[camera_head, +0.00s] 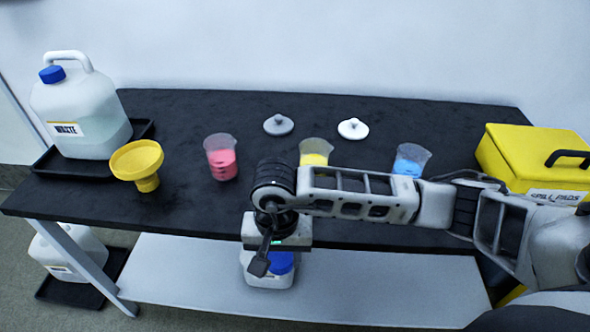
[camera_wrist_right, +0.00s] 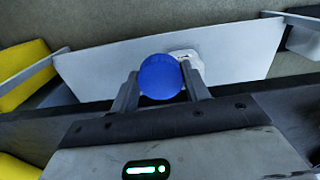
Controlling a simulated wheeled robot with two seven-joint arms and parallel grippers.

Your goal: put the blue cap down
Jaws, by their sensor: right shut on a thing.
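The blue cap (camera_wrist_right: 160,77) is between the two fingers of my right gripper (camera_wrist_right: 158,92) in the wrist view. In the head view my right gripper (camera_head: 270,264) points down just in front of the black table's front edge, shut on the blue cap (camera_head: 282,263). Behind the cap is a white jug (camera_head: 266,281) on the lower shelf; its top is mostly hidden by the gripper and cap. Whether cap and jug touch cannot be told. My left gripper is not in view.
The black table (camera_head: 195,208) holds a yellow funnel (camera_head: 137,164), a waste jug (camera_head: 82,110) with its own blue cap, beakers of pink, yellow and blue, two lids and a yellow spill box (camera_head: 530,158). The grey lower shelf (camera_head: 190,275) has bare room on both sides of the jug.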

